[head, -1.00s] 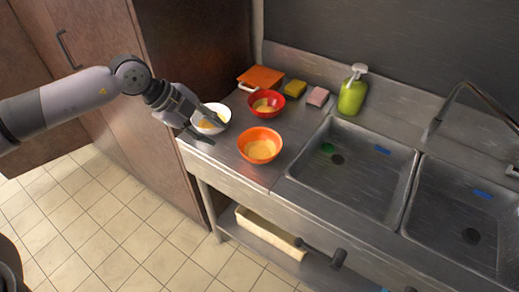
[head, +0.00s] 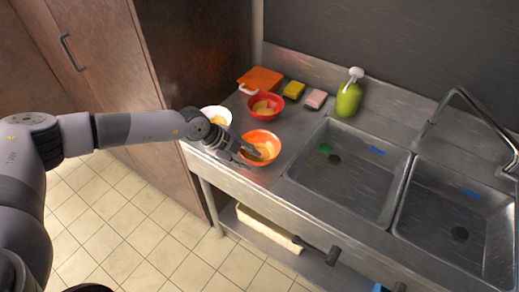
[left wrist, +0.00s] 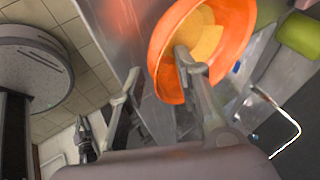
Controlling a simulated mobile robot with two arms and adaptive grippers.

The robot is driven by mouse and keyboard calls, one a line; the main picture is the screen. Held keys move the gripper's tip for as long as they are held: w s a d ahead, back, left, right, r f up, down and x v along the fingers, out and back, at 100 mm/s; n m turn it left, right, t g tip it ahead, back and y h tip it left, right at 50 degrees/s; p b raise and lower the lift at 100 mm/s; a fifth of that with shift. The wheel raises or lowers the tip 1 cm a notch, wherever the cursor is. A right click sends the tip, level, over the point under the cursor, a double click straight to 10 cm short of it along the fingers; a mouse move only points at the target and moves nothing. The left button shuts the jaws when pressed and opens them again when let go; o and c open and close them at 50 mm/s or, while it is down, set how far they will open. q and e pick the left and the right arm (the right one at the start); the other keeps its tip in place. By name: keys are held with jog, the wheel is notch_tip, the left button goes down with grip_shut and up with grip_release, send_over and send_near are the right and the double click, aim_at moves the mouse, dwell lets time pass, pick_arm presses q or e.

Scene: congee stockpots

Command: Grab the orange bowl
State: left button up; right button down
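The orange bowl (head: 270,137) with pale yellow-orange contents stands on the metal counter, left of the sinks. It also fills the upper middle of the left wrist view (left wrist: 164,68). My left gripper (head: 250,157) is at its left side with fingers apart. In the left wrist view my left gripper (left wrist: 157,65) has one fingertip inside the bowl and the other outside, with the bowl's wall between them. I cannot see either finger pressed on the wall. My right gripper is not in view.
A white bowl (head: 217,112) stands behind my left wrist, partly hidden. A red bowl (head: 266,105), an orange board (head: 261,79), a yellow sponge (head: 294,90), a pink sponge (head: 316,99) and a green soap bottle (head: 349,97) stand farther back. Two sinks (head: 342,175) lie right.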

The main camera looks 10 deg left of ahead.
pick_arm(q)
jog(key=shift+w+d+f, duration=0.1)
jog(key=shift+d+f, duration=0.05)
jog(key=shift+f, duration=0.1)
jog(key=shift+c, duration=0.5)
grip_shut()
